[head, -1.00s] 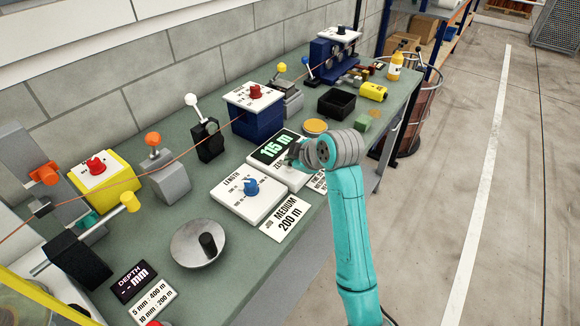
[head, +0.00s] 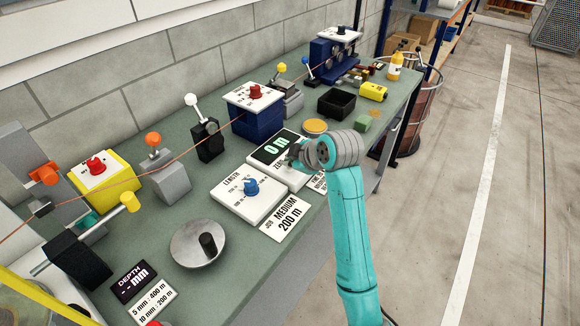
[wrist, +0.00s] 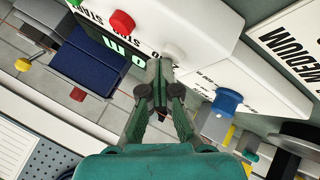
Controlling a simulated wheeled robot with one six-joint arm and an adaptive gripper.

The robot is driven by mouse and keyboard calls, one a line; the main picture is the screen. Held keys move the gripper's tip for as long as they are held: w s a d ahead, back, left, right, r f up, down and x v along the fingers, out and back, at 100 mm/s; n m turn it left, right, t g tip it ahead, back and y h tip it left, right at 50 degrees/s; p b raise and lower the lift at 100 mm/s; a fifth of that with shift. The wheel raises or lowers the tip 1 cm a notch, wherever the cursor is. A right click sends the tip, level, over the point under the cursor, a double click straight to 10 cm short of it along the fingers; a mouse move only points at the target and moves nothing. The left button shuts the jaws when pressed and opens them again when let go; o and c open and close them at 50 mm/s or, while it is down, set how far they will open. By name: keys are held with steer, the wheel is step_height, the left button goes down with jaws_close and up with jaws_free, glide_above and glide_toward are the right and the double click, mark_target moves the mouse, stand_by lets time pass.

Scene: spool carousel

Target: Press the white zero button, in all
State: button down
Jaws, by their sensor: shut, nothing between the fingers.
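The white counter box (head: 262,166) stands on the bench, and its display (head: 275,150) reads 0 m. In the wrist view its white zero button (wrist: 172,50) is a pale round knob at the fingertips, beside a red button (wrist: 121,23) and a green one. My gripper (head: 293,157) is over the box; in the wrist view my gripper (wrist: 160,63) has its fingers closed together with nothing between them. The tips are at the white button; I cannot tell whether they touch it or how far it is pressed. In the head view my gripper hides the button.
A white length box (head: 245,212) with a blue knob is beside the counter. A MEDIUM 200 m card (head: 285,217) lies near the bench's front edge. A blue box (head: 257,122) with a red knob stands behind. A thin strand runs above the bench.

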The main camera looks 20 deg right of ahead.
steer(key=shift+r, duration=0.75)
steer(key=shift+r, duration=0.15)
steer(key=shift+r, duration=2.35)
